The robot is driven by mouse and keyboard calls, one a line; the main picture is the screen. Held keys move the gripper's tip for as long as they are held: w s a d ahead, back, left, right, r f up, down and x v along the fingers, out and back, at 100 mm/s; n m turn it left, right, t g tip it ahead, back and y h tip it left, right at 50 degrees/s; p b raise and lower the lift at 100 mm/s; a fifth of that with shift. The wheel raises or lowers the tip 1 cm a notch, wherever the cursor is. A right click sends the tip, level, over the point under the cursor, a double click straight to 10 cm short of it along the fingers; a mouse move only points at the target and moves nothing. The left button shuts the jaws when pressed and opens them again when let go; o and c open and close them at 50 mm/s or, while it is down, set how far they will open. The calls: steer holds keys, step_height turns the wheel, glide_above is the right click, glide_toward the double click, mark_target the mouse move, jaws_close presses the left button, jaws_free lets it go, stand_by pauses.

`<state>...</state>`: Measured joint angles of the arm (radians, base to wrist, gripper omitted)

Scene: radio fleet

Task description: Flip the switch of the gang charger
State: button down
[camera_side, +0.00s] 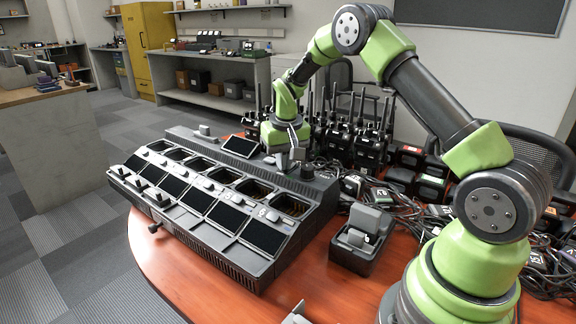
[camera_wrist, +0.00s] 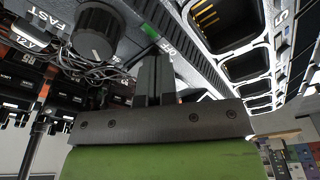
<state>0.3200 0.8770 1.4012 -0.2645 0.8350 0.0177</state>
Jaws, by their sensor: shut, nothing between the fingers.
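In the wrist view my gripper (camera_wrist: 154,62) points at that panel (camera_wrist: 137,17), beside a printed OFF label and a small green patch (camera_wrist: 150,32). The switch itself cannot be made out clearly; the fingers cover part of that spot. Contact cannot be told.
A black knob (camera_wrist: 97,32) stands near the FAST label, left of the fingers. Upright radios (camera_side: 370,145) and tangled cables crowd the table behind and right. A small single charger (camera_side: 362,240) sits right of the gang charger. The table's front is mostly clear.

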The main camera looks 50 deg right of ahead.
steer(key=shift+r, duration=3.55)
steer(key=s+a+r+n+t+y, duration=0.1)
steer(key=s+a+r+t, duration=0.3)
steer(key=s+a+r, duration=1)
steer(key=s+a+f+n+t+y, duration=0.1)
steer(key=s+a+f, duration=0.1)
steer(key=s, duration=0.8)
steer(key=shift+t+y, duration=0.3)
steer(key=shift+y, duration=0.1)
